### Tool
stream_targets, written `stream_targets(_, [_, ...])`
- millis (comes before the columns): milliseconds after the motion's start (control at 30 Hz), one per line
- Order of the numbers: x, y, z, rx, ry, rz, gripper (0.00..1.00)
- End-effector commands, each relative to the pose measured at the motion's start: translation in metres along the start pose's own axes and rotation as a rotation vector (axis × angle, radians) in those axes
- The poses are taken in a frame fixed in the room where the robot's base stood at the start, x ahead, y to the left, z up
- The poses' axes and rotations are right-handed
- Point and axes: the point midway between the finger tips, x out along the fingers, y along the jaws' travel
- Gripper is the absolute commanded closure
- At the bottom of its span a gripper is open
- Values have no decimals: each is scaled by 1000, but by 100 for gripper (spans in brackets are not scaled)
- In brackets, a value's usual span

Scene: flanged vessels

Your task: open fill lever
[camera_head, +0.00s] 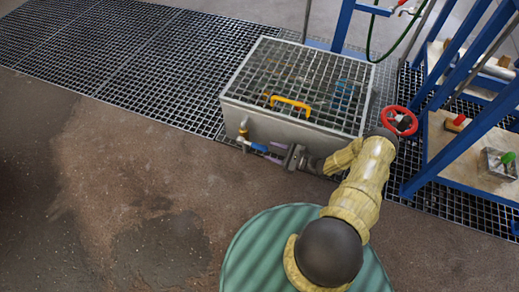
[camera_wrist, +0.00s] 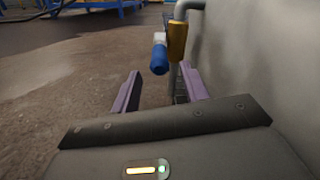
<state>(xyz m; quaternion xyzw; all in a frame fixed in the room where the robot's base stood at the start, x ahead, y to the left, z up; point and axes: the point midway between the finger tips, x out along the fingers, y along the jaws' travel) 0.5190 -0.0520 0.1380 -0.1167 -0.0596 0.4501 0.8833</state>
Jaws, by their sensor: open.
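The fill lever, a blue handle (camera_head: 259,147), sits on a small brass valve (camera_head: 242,134) at the front left of a grey tank (camera_head: 290,135). In the wrist view the blue handle (camera_wrist: 159,58) points toward me, with the brass body (camera_wrist: 177,42) and a grey pipe (camera_wrist: 190,8) behind it. My gripper (camera_head: 271,155) is close to the handle's near end, beside the tank's front wall. In the wrist view my gripper (camera_wrist: 160,88) is open, its purple fingers apart. The handle's end appears between and slightly above the fingertips. I cannot tell whether they touch it.
The tank wall (camera_wrist: 255,70) runs close along the right of my gripper. A red handwheel (camera_head: 399,121) and blue frame (camera_head: 460,140) stand right. The floor (camera_head: 120,190) at left is clear.

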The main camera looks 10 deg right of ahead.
Motion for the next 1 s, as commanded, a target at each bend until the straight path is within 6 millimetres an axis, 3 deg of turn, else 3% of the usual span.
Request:
stream_targets(300, [52, 1, -2, 0, -1, 2, 55])
stream_targets(700, [63, 0, 0, 0, 0, 0, 55])
stream_targets(733, [63, 0, 0, 0, 0, 0, 57])
stream_targets(933, [62, 0, 0, 0, 0, 0, 96])
stream_targets(1000, [62, 0, 0, 0, 0, 0, 100])
